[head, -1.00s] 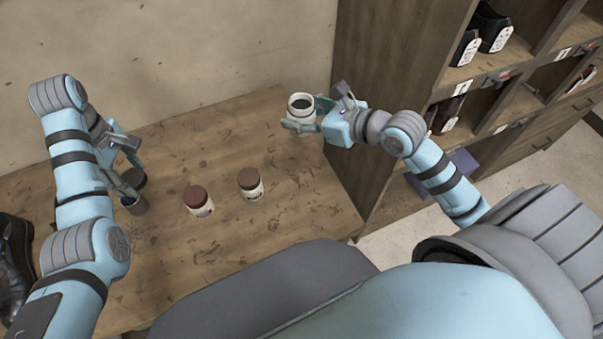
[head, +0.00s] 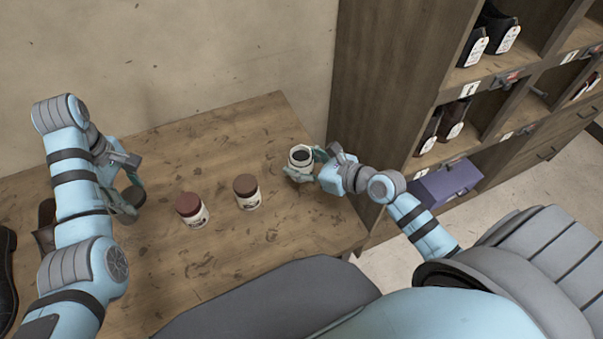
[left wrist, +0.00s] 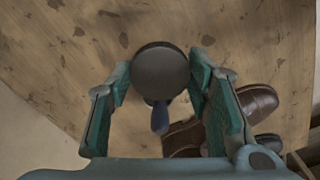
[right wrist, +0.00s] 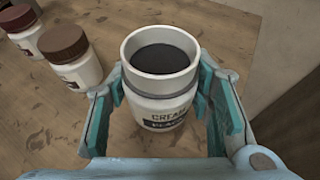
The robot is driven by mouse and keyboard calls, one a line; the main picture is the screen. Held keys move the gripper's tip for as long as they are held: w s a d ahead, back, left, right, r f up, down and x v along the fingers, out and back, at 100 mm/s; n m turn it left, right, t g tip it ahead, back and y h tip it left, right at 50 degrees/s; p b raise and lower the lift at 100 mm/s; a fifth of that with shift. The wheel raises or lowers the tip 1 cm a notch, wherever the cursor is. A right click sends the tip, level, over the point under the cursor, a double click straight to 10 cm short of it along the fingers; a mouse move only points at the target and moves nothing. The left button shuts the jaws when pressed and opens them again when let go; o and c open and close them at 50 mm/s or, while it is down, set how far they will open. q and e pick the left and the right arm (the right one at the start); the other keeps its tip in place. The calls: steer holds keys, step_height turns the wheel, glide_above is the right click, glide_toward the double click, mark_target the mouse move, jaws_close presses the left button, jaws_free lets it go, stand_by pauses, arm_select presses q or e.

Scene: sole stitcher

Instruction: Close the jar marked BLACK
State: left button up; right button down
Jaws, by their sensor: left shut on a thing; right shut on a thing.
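The jar marked BLACK (right wrist: 162,104) is white, upright and open, with dark cream inside; its label reads CREAM and, partly cut off, BLACK. My right gripper (head: 302,172) is shut on this jar (head: 301,158), fingers around its sides, near the table's right end. I cannot tell whether its base touches the table. My left gripper (head: 131,200) is shut on a dark round lid (left wrist: 161,71) at the left of the table, apart from the jar. The lid lies between both fingers in the left wrist view; its underside is hidden.
Two closed jars with brown lids (head: 192,211) (head: 247,192) stand mid-table (head: 225,150) between my grippers. Brown shoes (left wrist: 255,101) lie near my left gripper, with a slim blue-grey thing (left wrist: 160,118) below the lid. A wooden shelf unit (head: 385,70) stands at the right.

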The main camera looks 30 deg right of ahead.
steer(key=shift+f, duration=0.1)
